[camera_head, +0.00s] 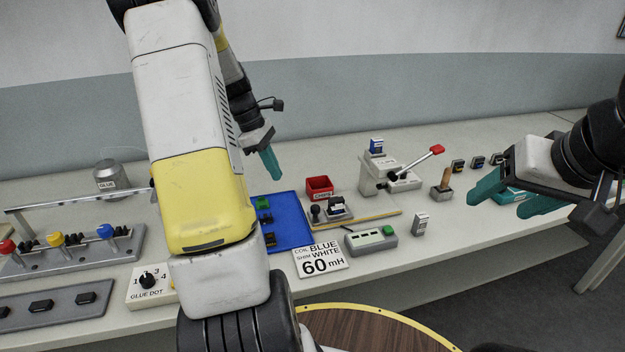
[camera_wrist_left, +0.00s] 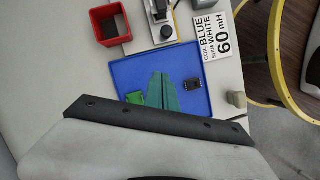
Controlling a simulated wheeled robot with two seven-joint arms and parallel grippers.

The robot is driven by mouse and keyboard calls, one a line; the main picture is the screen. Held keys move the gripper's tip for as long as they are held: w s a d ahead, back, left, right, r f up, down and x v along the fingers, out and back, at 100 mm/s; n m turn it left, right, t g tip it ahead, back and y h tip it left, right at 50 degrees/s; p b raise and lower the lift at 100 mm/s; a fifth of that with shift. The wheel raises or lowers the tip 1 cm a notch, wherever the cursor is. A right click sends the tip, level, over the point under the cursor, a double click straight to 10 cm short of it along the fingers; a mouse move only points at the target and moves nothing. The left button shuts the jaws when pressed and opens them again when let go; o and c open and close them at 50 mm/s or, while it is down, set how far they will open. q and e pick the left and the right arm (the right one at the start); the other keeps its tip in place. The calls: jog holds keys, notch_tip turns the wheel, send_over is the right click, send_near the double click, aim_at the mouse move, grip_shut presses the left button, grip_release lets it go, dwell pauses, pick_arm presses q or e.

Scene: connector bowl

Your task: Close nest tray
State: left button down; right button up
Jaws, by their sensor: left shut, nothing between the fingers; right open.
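My left gripper (camera_head: 271,172) is shut and empty. In the left wrist view its teal fingers (camera_wrist_left: 161,80) point over the blue tray (camera_wrist_left: 130,70), between a green block (camera_wrist_left: 135,98) and a black component (camera_wrist_left: 192,85). I cannot tell its exact height. The blue tray (camera_head: 291,232) is partly hidden by my left arm in the head view. A small grey fixture (camera_head: 341,217) with a black knob (camera_head: 315,212) sits right of the tray; I cannot tell whether it or the blue tray is the nest tray. My right gripper (camera_head: 497,206) is open and empty at the right.
A red bin (camera_head: 319,188) stands behind the fixture. A lever press (camera_head: 395,178) with a red handle is farther right. A sign (camera_head: 320,260) and a box with a green button (camera_head: 371,239) are near the front edge. Coloured levers (camera_head: 57,241) stand at left.

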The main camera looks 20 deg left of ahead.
pick_arm(q)
send_near(310, 215)
jog(key=f, duration=0.1)
jog(key=a+f, duration=0.2)
jog(key=shift+s+a+f, duration=0.2)
jog(key=shift+s+f, duration=0.1)
jog(key=shift+f, duration=0.1)
jog(key=d, duration=0.3)
jog(key=shift+w+d, duration=0.15)
jog(key=shift+w, duration=0.1)
jog(key=shift+d, duration=0.3)
jog(key=shift+w+d, duration=0.1)
jog(key=w+d, duration=0.2)
jog(key=d, duration=0.2)
jog(key=w+d, duration=0.3)
jog(key=d, duration=0.1)
jog(key=w+d, duration=0.3)
jog(key=shift+d, duration=0.4)
jog(key=shift+w+d, duration=0.1)
jog(key=shift+d, duration=0.1)
jog(key=shift+d, duration=0.1)
